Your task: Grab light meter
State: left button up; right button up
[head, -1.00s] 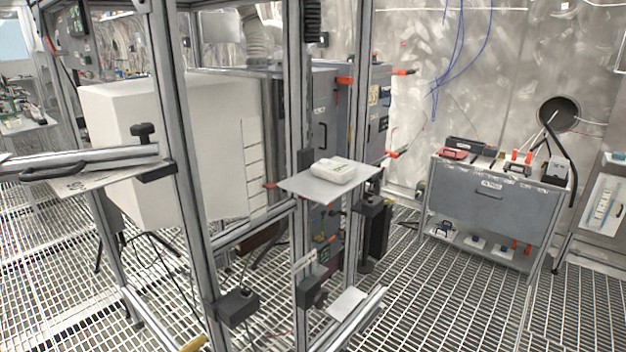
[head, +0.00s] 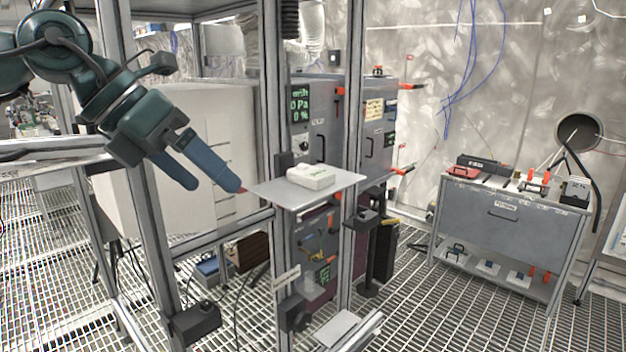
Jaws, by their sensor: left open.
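A small white box-shaped device (head: 311,177), which looks like the light meter, lies on a thin grey shelf plate (head: 290,196) fixed to the metal frame. My left gripper (head: 216,187) reaches in from the upper left, its two blue fingers apart and empty. The fingertips point down and right, near the shelf's left edge. The device is to the right of the fingers, and nothing touches it. My right gripper is not in view.
Upright metal posts (head: 268,90) of the frame stand around the shelf. A large pale box (head: 215,130) is behind the gripper. A grey tool cabinet (head: 500,225) stands at the right. The grating floor (head: 420,310) between is mostly clear.

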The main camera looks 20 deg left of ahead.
aim_at(306, 175)
jog(key=i, duration=0.95)
